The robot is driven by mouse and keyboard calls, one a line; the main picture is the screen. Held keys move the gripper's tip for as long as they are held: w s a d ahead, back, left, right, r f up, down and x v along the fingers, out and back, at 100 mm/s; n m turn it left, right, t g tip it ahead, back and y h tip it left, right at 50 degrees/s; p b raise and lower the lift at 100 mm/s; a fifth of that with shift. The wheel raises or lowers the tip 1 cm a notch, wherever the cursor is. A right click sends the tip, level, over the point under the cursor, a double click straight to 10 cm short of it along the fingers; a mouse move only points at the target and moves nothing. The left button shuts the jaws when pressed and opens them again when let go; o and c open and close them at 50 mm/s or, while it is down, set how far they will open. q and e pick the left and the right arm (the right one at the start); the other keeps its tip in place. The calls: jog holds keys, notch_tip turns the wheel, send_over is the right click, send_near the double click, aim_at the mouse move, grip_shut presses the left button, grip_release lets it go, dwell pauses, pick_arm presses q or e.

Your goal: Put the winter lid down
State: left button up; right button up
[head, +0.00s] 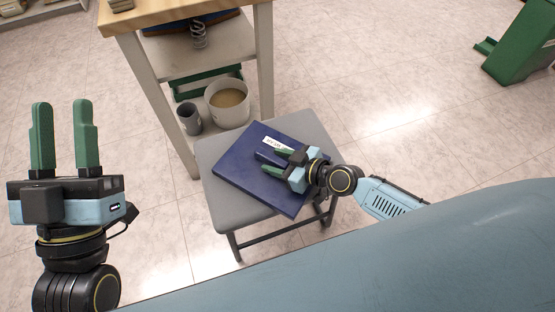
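The winter lid (235,171) is a flat dark blue square panel with a white label and a raised blue part near its middle. It lies flat on a grey stool, turned at an angle to the seat. My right gripper (271,161) is low over the lid, its green fingers apart, one on each side of the raised blue part; whether they touch it I cannot tell. The gripper hides part of the lid's right side. My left gripper (64,135) is at the far left, its fingers apart and empty, away from the lid.
The grey stool (215,149) stands against a wooden-topped bench (180,12). A white bucket (227,113) and a grey cup (189,118) sit on its lower shelf. A green object (520,45) stands at the upper right.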

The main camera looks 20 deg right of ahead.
jog(key=shift+r, duration=0.2)
jog(key=p+v, duration=0.1)
jog(key=v, duration=0.9)
jog(key=shift+s+d+r, duration=0.1)
jog(key=shift+s+d, duration=0.1)
jog(key=shift+s, duration=0.1)
jog(key=shift+s+d+r, duration=0.2)
jog(key=shift+s+r, duration=0.05)
jog(key=shift+s, duration=0.1)
jog(key=a+r+t+y, duration=0.2)
jog(key=a+r, duration=0.5)
pick_arm(q)
jog(key=shift+w+d+f+g+y, duration=0.15)
jog(key=shift+w+f+g, duration=0.15)
jog(key=shift+f+g, duration=0.2)
jog(key=shift+w+f+g+y, duration=0.15)
jog(key=shift+w+f+g, duration=0.15)
jog(key=shift+f+g, duration=0.15)
pick_arm(e)
notch_tip(320, 180, up, 24)
jog(key=m+t+h, duration=0.4)
jog(key=t, duration=0.5)
jog(key=shift+d+f+m, duration=0.2)
jog(key=shift+m, duration=0.2)
jog(key=shift+s, duration=0.15)
